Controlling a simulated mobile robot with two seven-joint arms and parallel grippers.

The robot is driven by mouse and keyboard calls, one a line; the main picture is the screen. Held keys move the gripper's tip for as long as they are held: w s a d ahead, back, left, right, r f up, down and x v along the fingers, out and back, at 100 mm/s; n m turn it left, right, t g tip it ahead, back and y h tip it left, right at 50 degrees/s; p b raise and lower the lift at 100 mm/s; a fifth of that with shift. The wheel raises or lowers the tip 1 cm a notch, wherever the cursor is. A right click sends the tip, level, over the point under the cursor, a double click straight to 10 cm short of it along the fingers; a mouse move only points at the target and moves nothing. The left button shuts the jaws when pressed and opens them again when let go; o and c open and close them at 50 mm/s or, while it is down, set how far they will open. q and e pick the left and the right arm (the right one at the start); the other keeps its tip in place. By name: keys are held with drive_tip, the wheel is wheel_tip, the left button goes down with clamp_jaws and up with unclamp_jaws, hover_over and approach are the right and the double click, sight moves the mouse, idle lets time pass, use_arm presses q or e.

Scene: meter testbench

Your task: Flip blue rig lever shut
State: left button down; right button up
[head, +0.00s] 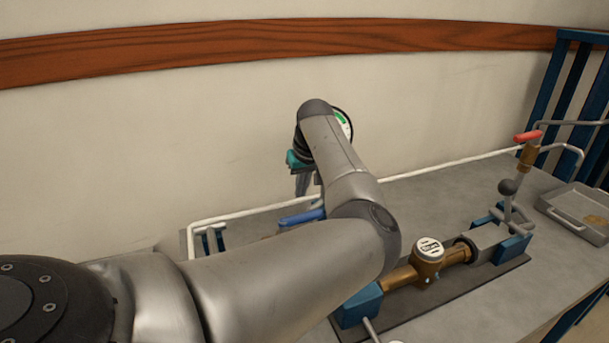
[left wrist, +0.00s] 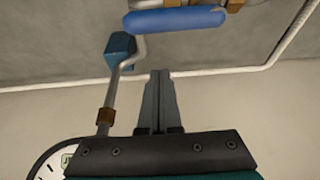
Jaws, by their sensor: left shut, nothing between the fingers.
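The blue lever (head: 302,217) shows in the head view just left of my left arm's elbow, partly hidden by the arm. In the left wrist view its blue handle (left wrist: 175,20) lies across the top, beyond my fingertips and apart from them. My left gripper (head: 302,192) points down near the wall, above and behind the lever. Its two fingers are together and empty in the left wrist view (left wrist: 160,72). Much of the rig around the blue lever is hidden behind my arm. My right gripper is not in view.
A brass meter (head: 428,250) sits in a pipe rig on the grey bench. A red lever (head: 529,136) stands on a valve at the right, near a metal tray (head: 578,212). A white pipe (head: 450,164) runs along the wall. A round dial (left wrist: 45,165) is near my left gripper.

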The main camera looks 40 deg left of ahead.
use_arm(q)
drive_tip(key=shift+s+d+f, duration=0.2)
drive_tip(key=shift+s+d, duration=0.05)
drive_tip(key=shift+d, duration=0.25)
drive_tip(key=shift+s+d+f, duration=0.25)
drive_tip(key=shift+d, duration=0.3)
drive_tip(key=shift+s+d+f, duration=0.2)
drive_tip(key=shift+s+d, duration=0.05)
drive_tip(key=shift+d, duration=0.25)
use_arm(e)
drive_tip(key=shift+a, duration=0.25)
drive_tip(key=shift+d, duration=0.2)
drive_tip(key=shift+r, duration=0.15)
